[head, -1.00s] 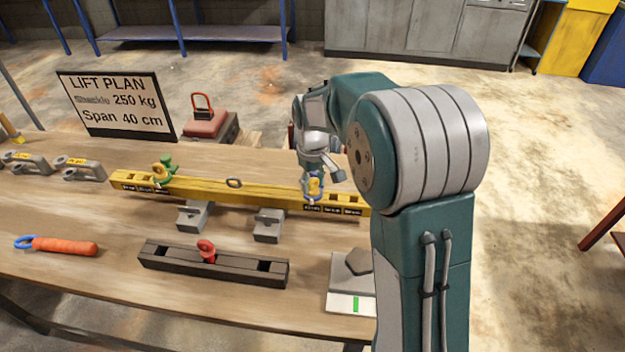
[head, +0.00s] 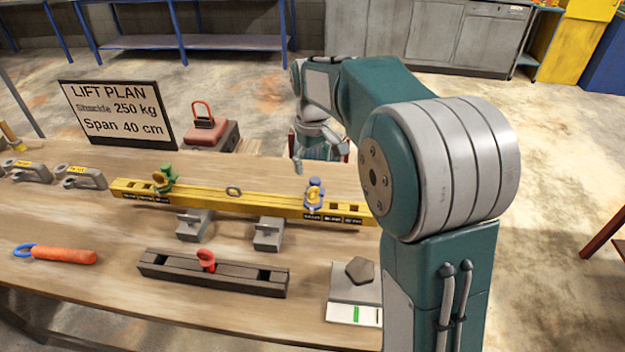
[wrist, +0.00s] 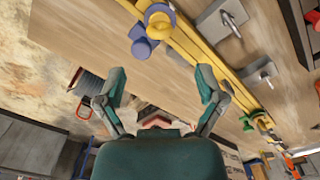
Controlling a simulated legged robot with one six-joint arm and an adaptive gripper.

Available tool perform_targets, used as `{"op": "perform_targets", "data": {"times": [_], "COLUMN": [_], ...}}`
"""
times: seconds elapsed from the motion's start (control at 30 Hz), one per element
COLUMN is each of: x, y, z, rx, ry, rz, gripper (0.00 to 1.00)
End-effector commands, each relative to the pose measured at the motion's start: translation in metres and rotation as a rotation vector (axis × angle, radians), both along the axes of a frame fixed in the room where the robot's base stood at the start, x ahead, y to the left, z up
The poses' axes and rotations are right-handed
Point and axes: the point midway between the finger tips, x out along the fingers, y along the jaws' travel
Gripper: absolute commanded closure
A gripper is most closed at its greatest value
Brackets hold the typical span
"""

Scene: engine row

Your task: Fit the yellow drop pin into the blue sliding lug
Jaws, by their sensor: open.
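The blue sliding lug (head: 316,203) stands on the right part of the yellow beam. A yellow ring-shaped part (head: 314,192), which looks like the drop pin's head, shows at the lug. In the wrist view, the yellow ring (wrist: 160,20) and blue lug (wrist: 143,46) are at the top, left of centre. I cannot tell how deep the pin sits. My gripper (head: 322,156) is open, behind the beam and apart from the lug. In the wrist view its spread fingers (wrist: 160,84) have nothing between them.
The yellow beam (head: 270,202) rests on grey supports. A green lug (head: 163,176) with a yellow part stands at its left. In front lie a dark slotted block (head: 225,278) with a red ring and an orange-handled tool (head: 65,256). A lift plan sign (head: 117,115) stands behind.

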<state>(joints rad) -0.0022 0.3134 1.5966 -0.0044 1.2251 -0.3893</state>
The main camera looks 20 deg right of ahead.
Motion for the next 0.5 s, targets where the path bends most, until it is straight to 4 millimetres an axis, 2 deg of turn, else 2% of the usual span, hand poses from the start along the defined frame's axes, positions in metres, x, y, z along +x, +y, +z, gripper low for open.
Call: {"op": "perform_targets", "data": {"times": [0.1, 0.2, 0.5], "x": [0.0, 0.0, 0.0], "y": [0.0, 0.0, 0.0], "z": [0.019, 0.028, 0.032], "rx": [-0.001, -0.001, 0.0], "ry": [-0.001, -0.001, 0.001], "rz": [0.0, 0.0, 0.0], "gripper": [0.12, 0.12, 0.12]}}
